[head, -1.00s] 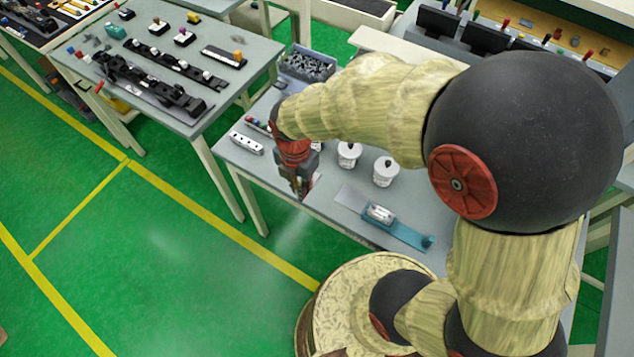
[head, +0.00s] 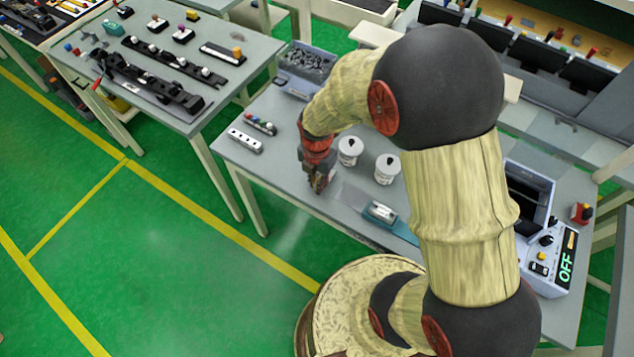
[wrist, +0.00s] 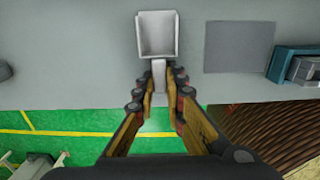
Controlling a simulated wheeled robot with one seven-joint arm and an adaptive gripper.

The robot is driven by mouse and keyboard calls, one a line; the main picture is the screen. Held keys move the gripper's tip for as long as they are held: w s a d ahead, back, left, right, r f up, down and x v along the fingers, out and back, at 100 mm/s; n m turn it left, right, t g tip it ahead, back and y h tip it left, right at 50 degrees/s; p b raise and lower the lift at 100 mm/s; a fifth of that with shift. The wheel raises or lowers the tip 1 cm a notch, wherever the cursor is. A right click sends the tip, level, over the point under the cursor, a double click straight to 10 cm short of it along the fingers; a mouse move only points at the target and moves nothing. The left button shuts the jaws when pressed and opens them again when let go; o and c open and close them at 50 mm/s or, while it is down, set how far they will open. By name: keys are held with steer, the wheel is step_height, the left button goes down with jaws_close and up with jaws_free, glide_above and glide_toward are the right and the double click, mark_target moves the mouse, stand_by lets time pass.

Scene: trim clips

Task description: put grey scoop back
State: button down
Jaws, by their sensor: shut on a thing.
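The grey scoop (wrist: 157,37) shows in the wrist view with its square, open bowl pointing away from me. Its short handle lies between my fingertips. My gripper (wrist: 160,85) is shut on that handle. In the head view my gripper (head: 319,182) points down near the front edge of the grey table, in front of the white lidded pots. The scoop cannot be made out there. I cannot tell whether the scoop touches the table or hangs just above it.
A darker grey flat rectangle (wrist: 239,47) lies on the table (wrist: 95,50) right of the scoop. A teal block (wrist: 296,65) is beyond it. Two white pots (head: 386,169) stand close by. A white strip with holes (head: 245,140) lies left.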

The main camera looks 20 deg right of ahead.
steer(key=c, duration=2.3)
jaws_free()
steer(key=shift+f, duration=0.15)
steer(key=o, duration=0.5)
steer(key=shift+c, duration=0.2)
steer(key=s+r+m+t+p, duration=0.1)
steer(key=s+r+m, duration=0.35)
steer(key=r, duration=0.85)
steer(key=s+r+m+t+p, duration=0.1)
steer(key=r+m+t, duration=0.1)
steer(key=r+m, duration=0.85)
steer(key=s+r+m+t, duration=0.2)
steer(key=s+r+m, duration=0.6)
steer(key=r+m, duration=0.2)
steer(key=shift+s+t, duration=0.2)
steer(key=shift+t, duration=0.1)
